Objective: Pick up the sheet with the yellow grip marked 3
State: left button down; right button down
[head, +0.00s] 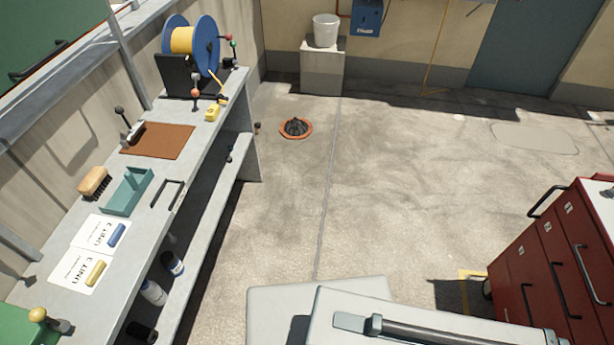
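Two white sheets lie flat on the grey workbench (60,215) at the left. The nearer sheet (66,268) has a yellow grip (96,273) at its right side. Its dark print appears upside down and looks like a unit label ending in 3. The sheet behind it (92,231) has a blue grip (117,235) and similar print. The two sheets lie close together, and nothing covers the yellow grip. Neither of my grippers is in view.
A teal tray (127,193), a brush (94,181) and a dark handle (168,194) lie beyond the sheets. A red drawer cabinet (545,270) is at right. The middle floor is mostly clear.

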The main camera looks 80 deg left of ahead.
aim_at(81, 271)
jog(key=u, duration=4.8)
jog(key=k+l+z, duration=0.2)
jog(key=z, duration=0.25)
jog(key=k+l+z, duration=0.2)
jog(key=z, duration=0.3)
